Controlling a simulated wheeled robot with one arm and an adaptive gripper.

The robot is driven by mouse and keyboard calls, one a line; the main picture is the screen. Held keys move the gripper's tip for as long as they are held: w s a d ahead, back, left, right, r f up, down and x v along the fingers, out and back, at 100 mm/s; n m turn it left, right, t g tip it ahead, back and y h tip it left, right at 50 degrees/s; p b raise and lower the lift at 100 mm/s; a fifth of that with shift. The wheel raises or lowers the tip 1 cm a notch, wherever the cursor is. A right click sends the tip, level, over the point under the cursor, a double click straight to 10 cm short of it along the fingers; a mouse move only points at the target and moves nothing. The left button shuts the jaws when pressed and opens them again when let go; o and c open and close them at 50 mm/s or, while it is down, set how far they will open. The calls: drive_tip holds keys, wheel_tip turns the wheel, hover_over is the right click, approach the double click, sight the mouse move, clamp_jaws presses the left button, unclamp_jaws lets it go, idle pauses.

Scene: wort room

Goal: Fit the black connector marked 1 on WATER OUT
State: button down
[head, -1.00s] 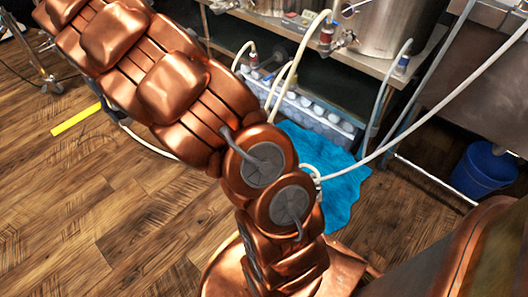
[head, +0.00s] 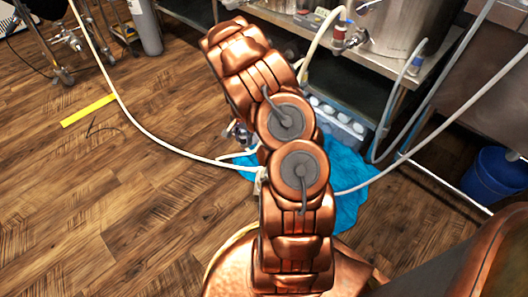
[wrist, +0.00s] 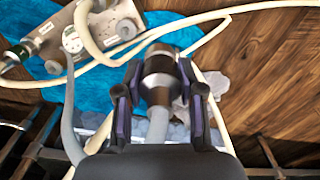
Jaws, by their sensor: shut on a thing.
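In the wrist view my gripper (wrist: 160,92) is shut on a dark round connector (wrist: 158,66) with a grey hose (wrist: 158,124) running back from it. No number on the connector can be read. A grey-beige metal unit (wrist: 47,47) with several fittings lies on the blue cloth (wrist: 190,37), left of and beyond the gripper. Its small labels are too small to read, so I cannot tell which port is WATER OUT. The connector looks apart from the unit. In the head view my arm hides the gripper and most of the unit.
Pale hoses (wrist: 215,15) cross the unit and floor. In the head view a steel shelf (head: 375,65) with kettles (head: 400,25) stands behind, above a crate of bottles (head: 340,125). A blue bucket (head: 490,175) is at right. Wooden floor on the left is mostly clear.

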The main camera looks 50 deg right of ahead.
drive_tip(key=shift+s+d+f+m+b, duration=0.5)
drive_tip(key=shift+s+f, duration=0.65)
drive_tip(key=shift+f, duration=0.8)
drive_tip(key=shift+s+d+f+m+b, duration=0.35)
drive_tip(key=shift+s+d+f+m, duration=0.65)
drive_tip(key=shift+f, duration=0.95)
drive_tip(key=shift+s+d+f+m+b, duration=0.2)
drive_tip(key=shift+s+d+f+b, duration=0.25)
drive_tip(key=shift+s+f, duration=1.2)
drive_tip(key=shift+w+d+f, duration=0.1)
drive_tip(key=shift+w+f, duration=0.1)
drive_tip(key=shift+f, duration=0.4)
drive_tip(key=shift+w+d+f, duration=0.1)
drive_tip(key=shift+w+f, duration=0.05)
drive_tip(key=shift+f, duration=0.4)
drive_tip(key=shift+a, duration=0.2)
drive_tip(key=shift+f, duration=1.3)
drive_tip(key=c, duration=0.6)
unclamp_jaws()
drive_tip(key=shift+c, duration=0.2)
drive_tip(key=shift+r, duration=0.1)
wheel_tip(320, 180, up, 12)
